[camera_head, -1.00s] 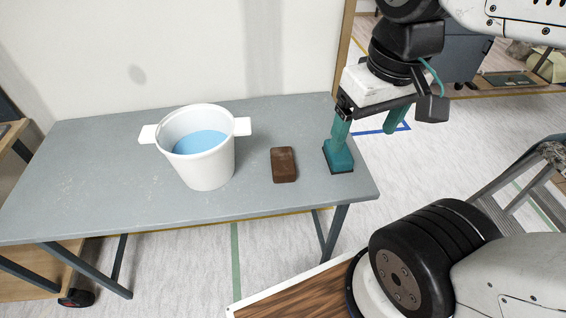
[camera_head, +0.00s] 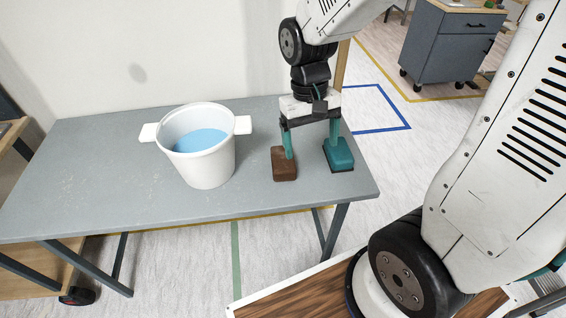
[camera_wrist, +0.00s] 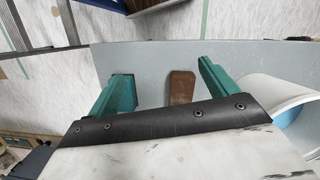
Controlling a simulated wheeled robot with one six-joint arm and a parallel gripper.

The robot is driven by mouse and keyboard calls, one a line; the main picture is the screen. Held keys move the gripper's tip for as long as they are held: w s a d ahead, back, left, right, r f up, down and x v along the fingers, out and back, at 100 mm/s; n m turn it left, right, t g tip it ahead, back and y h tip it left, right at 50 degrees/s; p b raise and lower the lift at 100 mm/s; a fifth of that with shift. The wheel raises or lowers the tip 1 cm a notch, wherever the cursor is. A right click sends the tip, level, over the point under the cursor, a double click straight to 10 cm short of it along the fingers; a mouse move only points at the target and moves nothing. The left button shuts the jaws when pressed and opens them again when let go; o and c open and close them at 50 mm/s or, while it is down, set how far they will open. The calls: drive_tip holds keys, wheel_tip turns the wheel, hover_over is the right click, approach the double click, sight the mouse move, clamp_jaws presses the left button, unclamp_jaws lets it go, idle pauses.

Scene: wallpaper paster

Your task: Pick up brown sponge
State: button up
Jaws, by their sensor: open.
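The brown sponge (camera_head: 284,170) lies on the grey table, right of the white bucket. My gripper (camera_head: 311,148) is open and empty above the table, pointing down. In the head view its left finger overlaps the sponge's upper part, and its right finger overlaps a teal block. In the wrist view, the sponge (camera_wrist: 181,88) shows between the two teal fingers of my gripper (camera_wrist: 163,72), nearer the right one. Its near end is hidden by the gripper body. I cannot tell whether a finger touches it.
The teal block (camera_head: 340,158) stands on the table (camera_head: 100,190) near its right edge, close to my right finger. The white bucket (camera_head: 210,168) with blue contents stands left of the sponge. The table's left part is clear. A grey cabinet (camera_head: 445,50) stands at the back right.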

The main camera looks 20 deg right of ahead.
sight(283, 158)
drive_tip(key=shift+m, duration=0.7)
drive_tip(key=w+f, duration=0.4)
drive_tip(key=f, duration=0.1)
drive_tip(key=w+a+f, duration=0.1)
drive_tip(key=w+f, duration=0.1)
drive_tip(key=f, duration=0.1)
drive_tip(key=shift+w+f, duration=0.1)
drive_tip(key=shift+w, duration=0.05)
drive_tip(key=shift+m+t, duration=0.5)
drive_tip(key=shift+t, duration=0.4)
drive_tip(key=w, duration=0.2)
drive_tip(key=w+f, duration=0.1)
drive_tip(key=w, duration=0.1)
drive_tip(key=shift+a+f, duration=0.1)
drive_tip(key=shift+a, duration=0.05)
drive_tip(key=shift+w, duration=0.3)
drive_tip(key=f, duration=0.7)
drive_tip(key=shift+w+a+f, duration=0.1)
drive_tip(key=shift+w+f, duration=0.2)
drive_tip(key=shift+w, duration=0.05)
drive_tip(key=shift+c, duration=0.3)
drive_tip(key=c, duration=1)
